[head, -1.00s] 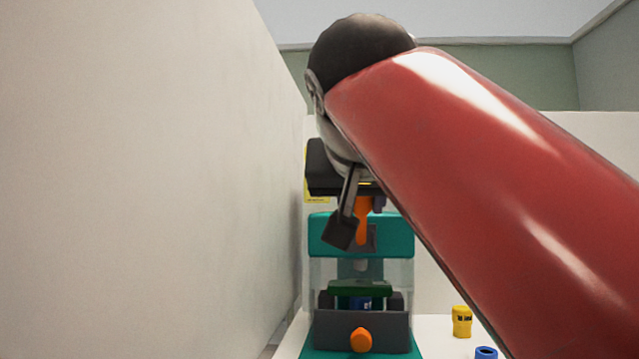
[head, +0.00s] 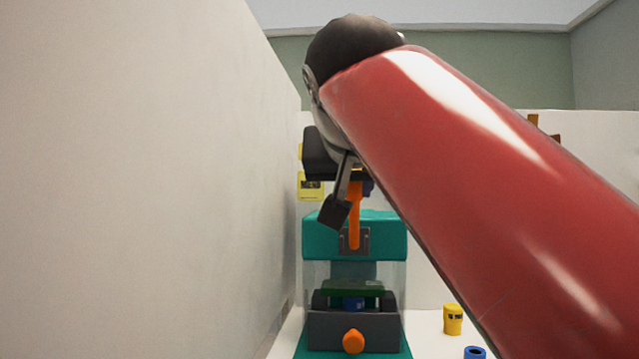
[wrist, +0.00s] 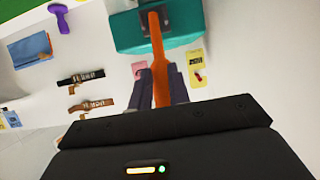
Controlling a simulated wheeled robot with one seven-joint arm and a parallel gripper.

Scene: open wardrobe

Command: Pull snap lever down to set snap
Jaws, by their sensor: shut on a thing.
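The orange snap lever (head: 355,214) stands up from a grey bracket on the teal top (head: 318,235) of a press-like machine. In the wrist view the lever (wrist: 157,50) runs from the teal block (wrist: 128,35) back between my fingers. My gripper (wrist: 163,90) is shut on the lever, with one dark finger on each side. In the head view my gripper (head: 336,210) is partly hidden by my red arm. Below the teal top, a green piece and a blue piece (head: 353,303) sit over a dark grey base with an orange knob (head: 353,341).
A tall pale wall (head: 140,180) stands close on the left. A yellow container (head: 453,319) and a blue ring-shaped item (head: 475,352) stand on the white surface to the right. A yellow label (head: 311,187) hangs behind. Tools and a blue cloth (wrist: 30,50) show in the wrist view.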

